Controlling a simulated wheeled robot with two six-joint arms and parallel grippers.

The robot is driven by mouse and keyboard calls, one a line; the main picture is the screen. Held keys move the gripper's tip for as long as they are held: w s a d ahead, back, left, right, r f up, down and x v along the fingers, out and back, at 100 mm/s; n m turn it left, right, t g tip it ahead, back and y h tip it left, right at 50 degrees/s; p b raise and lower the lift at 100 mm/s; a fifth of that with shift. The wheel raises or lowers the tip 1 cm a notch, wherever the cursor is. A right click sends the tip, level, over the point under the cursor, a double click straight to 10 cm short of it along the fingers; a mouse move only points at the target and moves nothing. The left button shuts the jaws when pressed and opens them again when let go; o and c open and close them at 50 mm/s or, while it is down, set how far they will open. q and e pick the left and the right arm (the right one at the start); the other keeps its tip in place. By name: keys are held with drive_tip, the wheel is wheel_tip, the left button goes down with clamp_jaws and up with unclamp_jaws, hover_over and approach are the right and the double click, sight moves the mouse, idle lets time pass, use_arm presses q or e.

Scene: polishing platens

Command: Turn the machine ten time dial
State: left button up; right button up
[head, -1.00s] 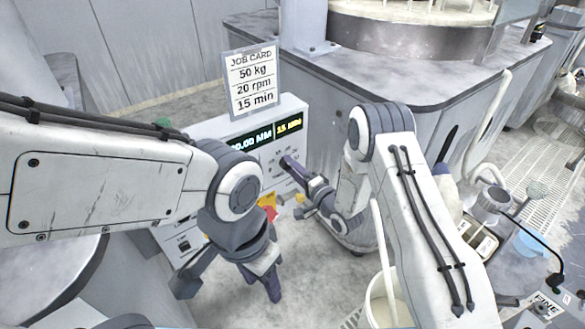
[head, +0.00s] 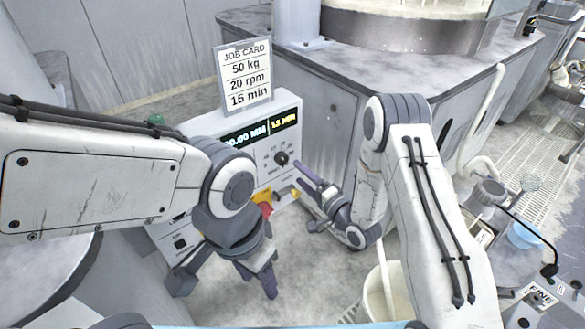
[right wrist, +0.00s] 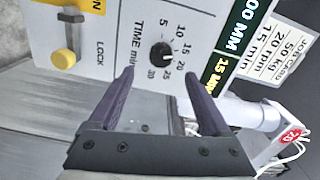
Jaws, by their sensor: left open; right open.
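The time dial (head: 281,158) is a small black knob on the white machine panel. In the right wrist view the dial (right wrist: 161,54) sits among printed numbers from 5 to 30, beside "TIME min". Its pointer is too small to read surely. The yellow display (head: 284,121) beside "00 MM" reads 15 MIN. My right gripper (head: 298,178) is open and empty, just in front of and below the dial. In the right wrist view its fingers (right wrist: 160,74) stand apart, with the dial beyond them, not between them. My left gripper (head: 222,285) is open and empty, low at the left.
A job card (head: 244,75) above the panel reads 50 kg, 20 rpm, 15 min. A white bucket (head: 386,300) stands under my right arm. The grey machine housing (head: 335,120) rises behind.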

drive_tip(key=v, duration=0.3)
drive_tip(key=shift+s+d, duration=0.2)
drive_tip(key=shift+s, duration=0.15)
drive_tip(key=shift+r, duration=0.1)
drive_tip(key=s+a+r+n+g+h+p, duration=0.3)
drive_tip(key=a+r+n+g+h+p, duration=0.25)
drive_tip(key=r+n, duration=0.35)
drive_tip(key=s+d+r+n+g+h+p, duration=0.1)
drive_tip(key=s+r+n+g, duration=0.1)
drive_tip(key=s, duration=0.7)
drive_tip(key=s+d+r+n+g+h+p, duration=0.1)
drive_tip(key=s+r+n+g, duration=0.2)
drive_tip(key=s+r, duration=0.3)
drive_tip(key=s+d+r+n+g+h+p, duration=0.1)
drive_tip(key=s+r+g, duration=0.3)
drive_tip(key=s, duration=0.9)
drive_tip(key=shift+s+d+r+n+h+p, duration=0.25)
drive_tip(key=shift+d+r+n+h+p, duration=0.1)
drive_tip(key=shift+r+n+h+p, duration=0.3)
